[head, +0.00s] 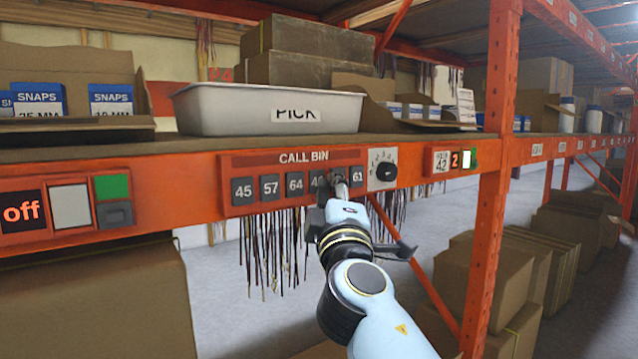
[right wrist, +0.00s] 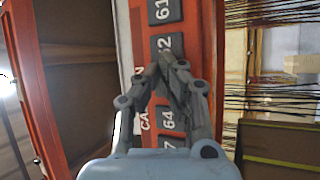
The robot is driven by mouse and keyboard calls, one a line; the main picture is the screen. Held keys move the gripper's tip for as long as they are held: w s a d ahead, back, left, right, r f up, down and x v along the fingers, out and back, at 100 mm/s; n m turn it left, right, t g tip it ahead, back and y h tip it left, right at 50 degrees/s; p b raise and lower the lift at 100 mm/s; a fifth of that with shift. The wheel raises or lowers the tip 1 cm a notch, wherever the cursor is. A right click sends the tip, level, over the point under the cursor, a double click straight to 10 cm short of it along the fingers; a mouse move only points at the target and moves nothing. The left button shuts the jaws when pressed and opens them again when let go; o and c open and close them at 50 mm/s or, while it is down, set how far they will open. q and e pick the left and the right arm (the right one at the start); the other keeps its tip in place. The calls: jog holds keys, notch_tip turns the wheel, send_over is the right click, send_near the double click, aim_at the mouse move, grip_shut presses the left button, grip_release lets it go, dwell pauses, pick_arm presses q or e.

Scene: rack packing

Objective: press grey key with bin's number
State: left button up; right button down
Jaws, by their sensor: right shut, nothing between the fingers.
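The red CALL BIN panel (head: 290,159) on the shelf's front beam carries a row of grey keys. I read 45 (head: 243,191), 57 (head: 270,187), 64 (head: 294,185) and, at the right end, 61 (head: 357,175). The fourth key (head: 316,183) starts with a 4; its rest is covered. The fifth is mostly hidden by my right gripper (head: 338,181); in the right wrist view this key (right wrist: 166,43) ends in 2. My right gripper is shut and empty, its tips at the panel around the fourth and fifth keys. Contact cannot be told. A small plate (head: 441,161) reads 42.
A grey PICK bin (head: 240,112) stands on the shelf above the panel. A dial (head: 385,171) sits right of the keys, and an orange upright (head: 497,150) farther right. An "off" display (head: 22,212) is at left. Cords hang below the beam.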

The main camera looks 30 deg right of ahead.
jog(key=shift+s, duration=0.85)
jog(key=s, duration=0.5)
jog(key=shift+d+b, duration=0.25)
jog(key=shift+b, duration=0.05)
dwell(0.7)
